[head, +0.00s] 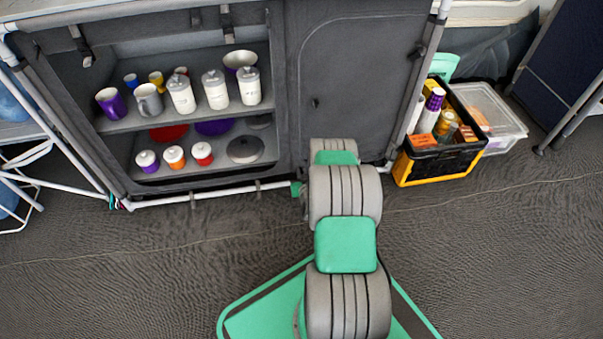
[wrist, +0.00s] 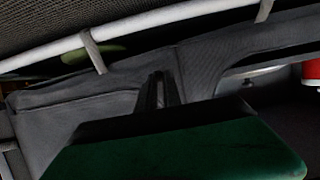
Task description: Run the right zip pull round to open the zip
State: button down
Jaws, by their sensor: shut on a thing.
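The right fabric door (head: 360,85) of the grey camp cupboard hangs closed, with a seam curving round its top. In the head view my arm reaches the door's lower left corner and hides my fingertips and the cloth there. In the wrist view my gripper (wrist: 159,88) has its two dark fingers close together against the grey cloth (wrist: 95,108). It is shut on the right zip pull, which is too dark and covered to make out between the fingers. A small dark spot (head: 315,103) shows on the door; I cannot tell what it is.
The left bay is open, with mugs and white canisters on its upper shelf (head: 135,119) and small jars below. A white bottom pole (head: 225,197) runs close to my gripper. A black and yellow crate (head: 410,168) and a clear bin (head: 512,125) stand at right.

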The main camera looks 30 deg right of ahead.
notch_tip(320, 180, up, 58)
jog(key=p, duration=3.5)
jog(key=shift+r, duration=0.3)
jog(key=shift+w+r, duration=0.1)
jog(key=c, duration=1.8)
grip_release()
jog(key=o, duration=0.3)
jog(key=shift+s, duration=0.2)
jog(key=v, duration=0.7)
jog(key=shift+s+a+r+p, duration=0.15)
jog(key=shift+s+p, duration=0.05)
jog(key=shift+p, duration=0.15)
